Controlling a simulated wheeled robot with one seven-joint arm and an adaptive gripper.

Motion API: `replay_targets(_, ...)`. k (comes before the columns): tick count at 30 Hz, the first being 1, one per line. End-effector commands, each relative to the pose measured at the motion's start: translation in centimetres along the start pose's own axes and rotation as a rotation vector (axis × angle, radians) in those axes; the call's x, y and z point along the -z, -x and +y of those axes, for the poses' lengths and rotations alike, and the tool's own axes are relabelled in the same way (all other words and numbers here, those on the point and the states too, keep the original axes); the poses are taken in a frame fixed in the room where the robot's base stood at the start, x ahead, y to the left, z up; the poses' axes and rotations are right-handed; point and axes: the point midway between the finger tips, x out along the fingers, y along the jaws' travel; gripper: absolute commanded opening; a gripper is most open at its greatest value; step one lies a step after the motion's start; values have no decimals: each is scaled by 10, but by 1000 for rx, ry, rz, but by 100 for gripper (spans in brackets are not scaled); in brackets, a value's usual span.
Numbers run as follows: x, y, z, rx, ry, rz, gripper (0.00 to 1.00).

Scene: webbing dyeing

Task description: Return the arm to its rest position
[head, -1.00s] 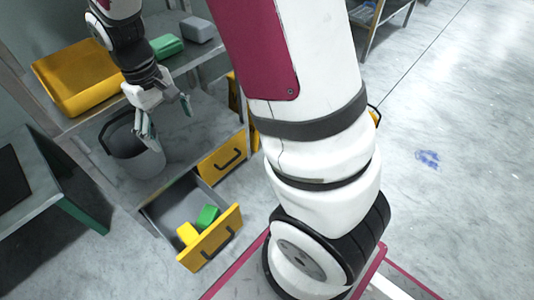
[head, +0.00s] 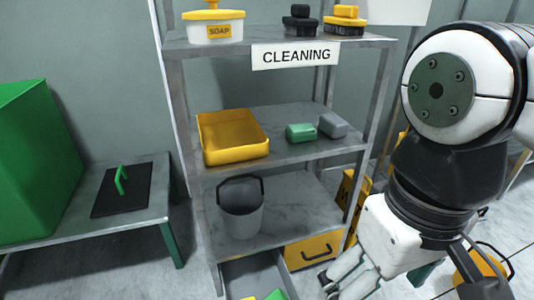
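My arm fills the right side of the head view. My gripper (head: 412,285) hangs at the lower right, fingers pointing down and spread apart. It looks open, with nothing seen held in it. The lower ends of the fingers are near the bottom edge of the picture.
A grey drawer (head: 240,272) stands open under the shelf with green and yellow things in it. The shelf holds a yellow tray (head: 262,152), a green block (head: 301,132), a grey block (head: 332,126) and a grey bucket (head: 241,220). A side table (head: 150,205) stands left.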

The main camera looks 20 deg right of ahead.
Motion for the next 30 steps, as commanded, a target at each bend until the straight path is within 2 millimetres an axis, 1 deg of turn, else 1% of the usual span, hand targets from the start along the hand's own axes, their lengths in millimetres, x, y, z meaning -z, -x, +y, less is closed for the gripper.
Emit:
replay_targets(3,-5,-1,0,1,-3,0,87)
replay_targets(19,-5,-1,0,1,-2,1,87)
replay_targets(20,-4,3,0,1,-2,3,87)
replay_targets(23,1,24,0,2,0,20,87)
replay_targets(30,13,81,0,3,5,74,87)
